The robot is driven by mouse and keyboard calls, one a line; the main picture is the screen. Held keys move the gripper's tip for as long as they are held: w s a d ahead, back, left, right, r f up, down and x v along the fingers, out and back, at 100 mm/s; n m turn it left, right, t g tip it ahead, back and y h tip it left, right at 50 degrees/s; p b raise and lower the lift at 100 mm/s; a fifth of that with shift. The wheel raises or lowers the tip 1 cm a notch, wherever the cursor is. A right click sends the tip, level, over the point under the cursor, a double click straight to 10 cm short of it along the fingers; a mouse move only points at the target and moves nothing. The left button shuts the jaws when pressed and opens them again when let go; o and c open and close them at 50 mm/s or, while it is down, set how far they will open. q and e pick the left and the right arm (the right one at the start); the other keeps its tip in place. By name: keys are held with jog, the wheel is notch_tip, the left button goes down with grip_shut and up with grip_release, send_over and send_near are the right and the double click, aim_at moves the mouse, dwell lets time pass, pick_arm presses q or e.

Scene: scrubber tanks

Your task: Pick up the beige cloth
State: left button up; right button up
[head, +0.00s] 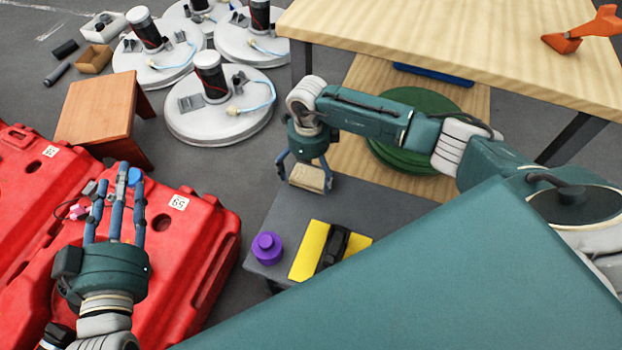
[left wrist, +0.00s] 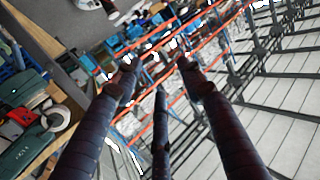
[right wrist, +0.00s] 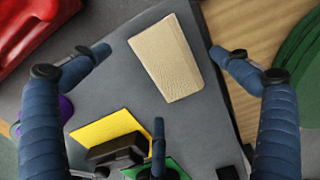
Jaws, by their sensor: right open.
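The beige cloth (head: 307,178) is a flat, textured rectangular piece on the dark grey surface. It also shows in the right wrist view (right wrist: 167,58), slightly turned. My right gripper (head: 305,172) points down over the cloth. Its fingers are spread, with one on either side of the cloth in the right wrist view (right wrist: 158,55). The cloth looks free of the fingers; the height gap is hard to judge. My left gripper (head: 115,200) is over the red tanks, fingers apart and empty. The left wrist view shows its three fingers (left wrist: 160,75) with nothing between them.
A purple container (head: 267,248) and a yellow item (head: 312,250) with a black tool (head: 332,246) share the grey surface. Red tanks (head: 205,240) lie left. A wooden table (head: 430,40) stands behind, near green discs (head: 425,105) and a brown stool (head: 100,108).

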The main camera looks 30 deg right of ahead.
aim_at(311, 178)
notch_tip(311, 178, down, 2)
jog(key=shift+f+b, duration=0.2)
jog(key=shift+b, duration=0.1)
pick_arm(q)
jog(key=r, duration=0.1)
jog(key=r+t, duration=0.1)
jog(key=r, duration=0.1)
jog(key=r+t+h, duration=0.1)
jog(key=shift+d+r, duration=0.3)
pick_arm(e)
jog(key=shift+c, duration=0.3)
jog(key=c, duration=1.1)
